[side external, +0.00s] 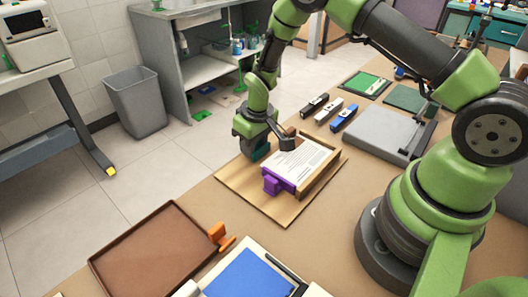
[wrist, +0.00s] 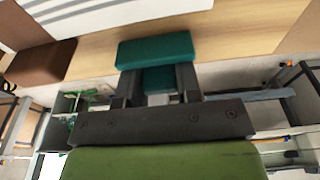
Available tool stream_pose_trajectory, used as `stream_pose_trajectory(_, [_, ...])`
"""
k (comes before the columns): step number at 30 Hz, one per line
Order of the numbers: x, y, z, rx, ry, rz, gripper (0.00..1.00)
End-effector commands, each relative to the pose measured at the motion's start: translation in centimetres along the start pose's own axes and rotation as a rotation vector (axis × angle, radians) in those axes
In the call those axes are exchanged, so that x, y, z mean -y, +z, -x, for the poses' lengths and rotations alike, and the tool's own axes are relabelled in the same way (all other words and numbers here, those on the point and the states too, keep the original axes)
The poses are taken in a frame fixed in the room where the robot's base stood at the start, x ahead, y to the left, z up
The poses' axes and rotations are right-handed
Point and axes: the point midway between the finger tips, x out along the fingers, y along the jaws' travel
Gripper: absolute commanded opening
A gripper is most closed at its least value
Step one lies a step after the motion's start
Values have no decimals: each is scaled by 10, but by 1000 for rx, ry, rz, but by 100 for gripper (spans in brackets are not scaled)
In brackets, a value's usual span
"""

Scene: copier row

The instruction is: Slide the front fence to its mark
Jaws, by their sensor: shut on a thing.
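A wooden jogging board (side external: 240,187) lies near the table's far edge with a stack of printed paper (side external: 308,155) on it. A purple fence (side external: 275,182) stands at the near end of the stack. A teal fence (side external: 262,151) stands at its left side, partly hidden by my gripper (side external: 252,140). In the wrist view my gripper (wrist: 155,92) is shut on the upright part of the teal fence (wrist: 155,50). The teal fence appears apart from the paper (wrist: 100,14), with bare board between. I cannot tell which fence the task calls front, and no mark is clear.
A wooden wall (side external: 320,176) borders the stack's right side. A brown block (wrist: 40,62) is beside the paper.

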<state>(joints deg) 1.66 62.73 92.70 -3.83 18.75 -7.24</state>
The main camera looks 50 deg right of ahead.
Motion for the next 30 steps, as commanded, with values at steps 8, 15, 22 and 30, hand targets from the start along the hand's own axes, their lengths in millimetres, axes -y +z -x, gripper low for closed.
stream_pose_trajectory(8, [0,-5,3,-16,0,1,30])
stream_pose_trajectory(15, [0,-3,5,-10,0,1,30])
stream_pose_trajectory(22, [0,-6,28,-10,0,1,30])
stream_pose_trajectory(30, [0,-9,49,-7,0,0,30])
